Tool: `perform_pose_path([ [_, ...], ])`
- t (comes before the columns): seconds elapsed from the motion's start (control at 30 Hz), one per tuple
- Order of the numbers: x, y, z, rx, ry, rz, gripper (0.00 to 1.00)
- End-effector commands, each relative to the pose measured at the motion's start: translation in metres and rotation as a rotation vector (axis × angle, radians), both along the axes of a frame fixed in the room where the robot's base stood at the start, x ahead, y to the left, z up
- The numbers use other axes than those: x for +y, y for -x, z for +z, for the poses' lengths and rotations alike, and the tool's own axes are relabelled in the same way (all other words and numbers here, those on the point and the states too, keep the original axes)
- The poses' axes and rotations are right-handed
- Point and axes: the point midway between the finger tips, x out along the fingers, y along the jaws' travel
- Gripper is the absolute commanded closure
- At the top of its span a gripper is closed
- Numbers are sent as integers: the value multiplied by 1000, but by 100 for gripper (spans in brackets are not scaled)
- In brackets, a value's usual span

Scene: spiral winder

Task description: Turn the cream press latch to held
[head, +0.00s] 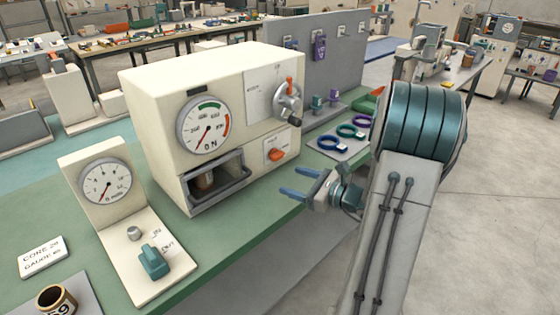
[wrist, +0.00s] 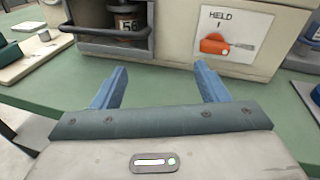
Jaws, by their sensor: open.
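The cream press (head: 222,85) stands on the green bench, with an orange latch (head: 277,154) on a small white plate at the lower right of its front. In the wrist view the latch (wrist: 214,44) lies sideways, with a grey tip to the right. The word HELD and a short mark are above it, and the latch does not line up with that mark. My gripper (head: 296,184) is open and empty in front of the press, below the latch. In the wrist view its blue fingers (wrist: 160,68) are apart, the latch ahead, near the right finger and not touched.
A drawer-like opening (head: 218,186) with a grey handle bar holds a core marked 56. A red-tipped lever (head: 289,95) sits above the latch. A gauge stand (head: 105,185) with a teal switch is at left; a tray of rings (head: 345,138) is at right.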

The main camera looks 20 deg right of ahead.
Motion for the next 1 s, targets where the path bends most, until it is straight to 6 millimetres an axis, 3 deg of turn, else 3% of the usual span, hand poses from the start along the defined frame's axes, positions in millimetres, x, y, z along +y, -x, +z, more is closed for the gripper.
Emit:
perform_pose_path([
  [0.03,-21,-2,-8,-4,-52,-71,33],
  [0.1,-44,-3,-12,-18,-104,-148,33],
  [0.27,-66,-6,-16,-35,-155,-227,33],
  [0.47,-57,-31,-15,-36,-159,-229,33],
  [0.8,-33,-98,-16,-34,-158,-228,33],
  [1.0,-24,-124,-16,-35,-157,-230,33],
])
